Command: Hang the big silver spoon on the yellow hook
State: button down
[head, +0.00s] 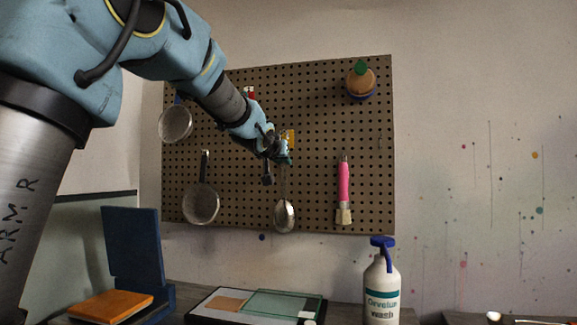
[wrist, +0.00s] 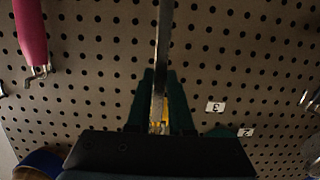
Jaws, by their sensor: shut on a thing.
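The big silver spoon (head: 284,214) is upright against the pegboard, bowl down. My gripper (head: 284,157) is shut on the upper part of its handle. In the wrist view the handle (wrist: 163,50) runs between the two dark green fingers of my gripper (wrist: 163,92). The yellow hook (head: 289,136) is on the board just above my gripper, partly hidden by it. In the wrist view a bit of the yellow hook (wrist: 160,126) shows right by the handle's end. I cannot tell whether the handle's end is on the hook or only in front of it.
On the pegboard (head: 315,110) hang strainers (head: 201,204) at left and a pink-handled brush (head: 344,185) at right. A blue holder with a brown, green-topped thing (head: 361,82) is at upper right. A wash bottle (head: 382,290) and a blue stand (head: 134,250) are below.

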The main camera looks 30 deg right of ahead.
dwell(0.3)
jog(key=c, duration=0.7)
grip_release()
jog(key=shift+c, duration=0.2)
jog(key=b+v, duration=0.7)
jog(key=v, duration=0.3)
jog(key=shift+s+a, duration=0.25)
jog(key=w+a+f+n+g+y+p, duration=0.2)
jog(key=a+f+y+p, duration=0.15)
jog(key=a+f, duration=0.65)
jog(key=w+a+f+n+g+y+p, duration=0.1)
jog(key=w+a+f+n+y+p, duration=0.2)
jog(key=a+f, duration=0.75)
jog(key=s+a+f+n+g+y+p, duration=0.2)
jog(key=s+a+f+g+y+p, duration=0.2)
jog(key=s+a+f, duration=1.3)
jog(key=g, duration=0.2)
jog(key=shift+f+g, duration=0.25)
jog(key=shift+g, duration=0.15)
